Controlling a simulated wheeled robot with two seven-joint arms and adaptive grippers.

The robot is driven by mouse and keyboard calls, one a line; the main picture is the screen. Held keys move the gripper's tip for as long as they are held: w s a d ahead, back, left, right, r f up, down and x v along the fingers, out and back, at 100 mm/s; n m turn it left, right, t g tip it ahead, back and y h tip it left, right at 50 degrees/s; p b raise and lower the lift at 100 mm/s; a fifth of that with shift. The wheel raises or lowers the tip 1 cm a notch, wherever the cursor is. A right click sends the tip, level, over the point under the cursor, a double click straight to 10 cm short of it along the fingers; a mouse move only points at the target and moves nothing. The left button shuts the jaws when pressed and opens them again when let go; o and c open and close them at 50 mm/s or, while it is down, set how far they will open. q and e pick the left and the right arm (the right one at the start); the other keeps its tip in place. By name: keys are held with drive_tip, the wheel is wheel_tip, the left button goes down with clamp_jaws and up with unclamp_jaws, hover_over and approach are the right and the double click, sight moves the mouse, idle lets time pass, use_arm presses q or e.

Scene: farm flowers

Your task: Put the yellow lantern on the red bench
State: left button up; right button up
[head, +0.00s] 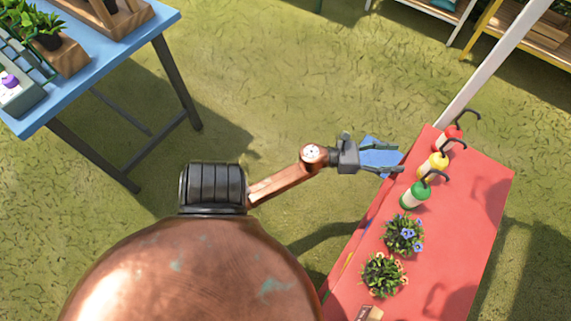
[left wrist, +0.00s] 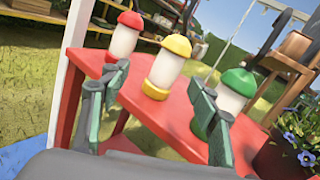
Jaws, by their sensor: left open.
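The yellow lantern (head: 433,165), with a pale body and a dark hook, stands upright on the red bench (head: 477,225), between a red lantern (head: 447,138) and a green lantern (head: 415,196). My left gripper (head: 390,160) is open and empty at the bench's left edge, a short way left of the yellow lantern. In the left wrist view the yellow lantern (left wrist: 167,68) shows beyond the gap between the open fingers (left wrist: 160,100), apart from them. The right finger partly covers the green lantern (left wrist: 236,90). My right gripper is not in view.
Two potted plants, one with blue flowers (head: 403,234) and one with pale flowers (head: 383,274), stand nearer on the bench. A white post (head: 490,70) rises near its far end. A blue table (head: 100,70) with plants is at upper left. Open grass lies between.

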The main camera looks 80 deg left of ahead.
use_arm(q)
drive_tip(key=s+a+f+n+g+y, duration=0.1)
drive_tip(key=s+f+n+g+y, duration=0.65)
drive_tip(key=s+f+n, duration=1.5)
drive_tip(key=s+d+f+n+g+h, duration=0.2)
drive_tip(key=s+d+n+g+h, duration=0.1)
drive_tip(key=s+d+n, duration=0.3)
drive_tip(key=s+d+f+n+g+h, duration=0.3)
drive_tip(key=s+d+n+g, duration=0.2)
drive_tip(key=s+d, duration=0.6)
drive_tip(key=shift+s+d+f+n+g+h, duration=0.2)
drive_tip(key=shift+d+n+g+h, duration=0.15)
drive_tip(key=shift+d+n, duration=0.35)
